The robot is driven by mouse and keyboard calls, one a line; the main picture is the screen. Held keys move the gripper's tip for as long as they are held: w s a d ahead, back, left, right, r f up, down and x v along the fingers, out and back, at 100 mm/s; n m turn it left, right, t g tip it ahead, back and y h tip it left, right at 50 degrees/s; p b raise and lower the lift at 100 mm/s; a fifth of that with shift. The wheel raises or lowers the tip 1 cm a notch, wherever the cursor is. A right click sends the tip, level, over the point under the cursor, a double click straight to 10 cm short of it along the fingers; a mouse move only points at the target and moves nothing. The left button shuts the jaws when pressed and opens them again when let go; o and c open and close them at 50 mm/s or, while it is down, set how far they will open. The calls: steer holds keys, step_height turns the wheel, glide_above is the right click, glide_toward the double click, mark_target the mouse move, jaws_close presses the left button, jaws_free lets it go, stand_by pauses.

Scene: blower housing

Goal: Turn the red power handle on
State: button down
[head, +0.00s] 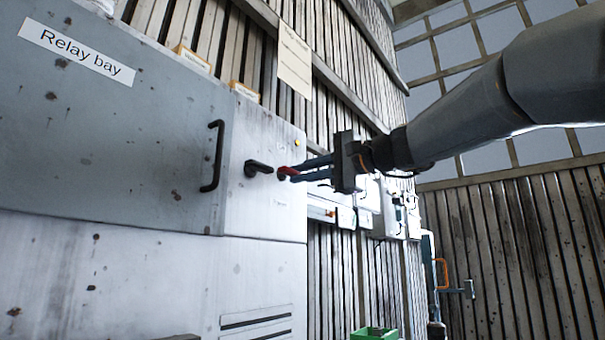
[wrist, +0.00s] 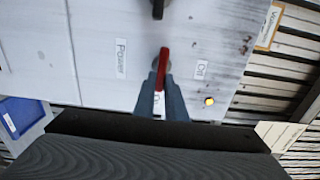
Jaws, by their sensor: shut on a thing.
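The red power handle (head: 289,171) is on the front of the pale grey cabinet, right of a black lever. In the wrist view the red handle (wrist: 163,68) runs nearly up and down the picture, its lower end between my fingertips. My gripper (head: 297,171) reaches in from the right, its blue-grey fingers shut on the handle; the fingers also show in the wrist view (wrist: 161,90). The "Off" label (wrist: 201,70) is to the handle's right and the "Power" label (wrist: 120,58) to its left. Another label below the handle is mostly hidden behind my fingers.
The black lever (head: 258,168) and a black door pull (head: 213,156) stick out close to the handle. A yellow lamp (wrist: 209,101) is on the same panel. A green bin (head: 374,333) is low down, and a blue bin (wrist: 22,115) shows at the wrist view's left.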

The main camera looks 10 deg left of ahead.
steer(key=shift+f, duration=0.15)
steer(key=c, duration=1.8)
jaws_free()
steer(key=shift+a, duration=0.1)
steer(key=b+v, duration=0.2)
steer(key=v, duration=0.6)
